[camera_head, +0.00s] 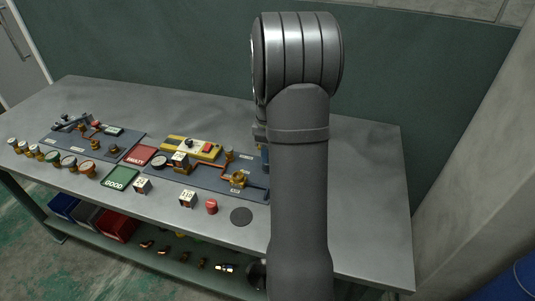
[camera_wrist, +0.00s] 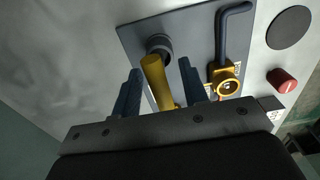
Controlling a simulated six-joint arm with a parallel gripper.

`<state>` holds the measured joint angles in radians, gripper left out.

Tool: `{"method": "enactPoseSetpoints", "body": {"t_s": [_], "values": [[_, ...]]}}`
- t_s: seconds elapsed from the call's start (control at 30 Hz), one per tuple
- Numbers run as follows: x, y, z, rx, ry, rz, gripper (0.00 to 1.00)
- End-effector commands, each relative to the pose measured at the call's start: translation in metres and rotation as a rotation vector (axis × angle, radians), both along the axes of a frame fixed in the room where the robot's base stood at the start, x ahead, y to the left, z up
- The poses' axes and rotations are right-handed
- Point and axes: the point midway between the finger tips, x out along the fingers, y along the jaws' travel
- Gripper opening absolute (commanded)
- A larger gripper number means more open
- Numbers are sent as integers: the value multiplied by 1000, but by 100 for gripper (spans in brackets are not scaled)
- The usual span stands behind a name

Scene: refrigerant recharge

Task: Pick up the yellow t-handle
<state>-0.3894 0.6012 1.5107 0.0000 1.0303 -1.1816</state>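The yellow t-handle (camera_wrist: 157,80) shows in the wrist view as a yellow rod beside a round dark post (camera_wrist: 160,45) on a blue-grey panel. I cannot tell whether the handle joins the post. My gripper (camera_wrist: 160,68) has its two blue fingers apart, one on each side of the yellow rod, with gaps showing on both sides. The lower end of the rod is hidden behind the gripper body. In the head view my arm covers the handle and most of the gripper.
A brass valve (camera_wrist: 227,80) with a bent grey lever (camera_wrist: 226,40) sits right of the fingers. A red knob (camera_wrist: 282,80) and a black disc (camera_wrist: 288,27) lie farther right. In the head view, gauges, signs and a yellow box (camera_head: 191,149) fill the left; the table's right end (camera_head: 370,200) is clear.

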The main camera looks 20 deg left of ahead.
Motion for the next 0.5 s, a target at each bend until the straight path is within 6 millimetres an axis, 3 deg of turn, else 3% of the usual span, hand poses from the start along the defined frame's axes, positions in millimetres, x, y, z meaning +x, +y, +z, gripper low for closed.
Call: {"method": "enactPoseSetpoints", "body": {"t_s": [0.13,0.37,0.5], "values": [[0,0,-14,0,0,0,40],[0,0,-16,0,0,0,40],[0,0,-15,0,0,0,14]]}}
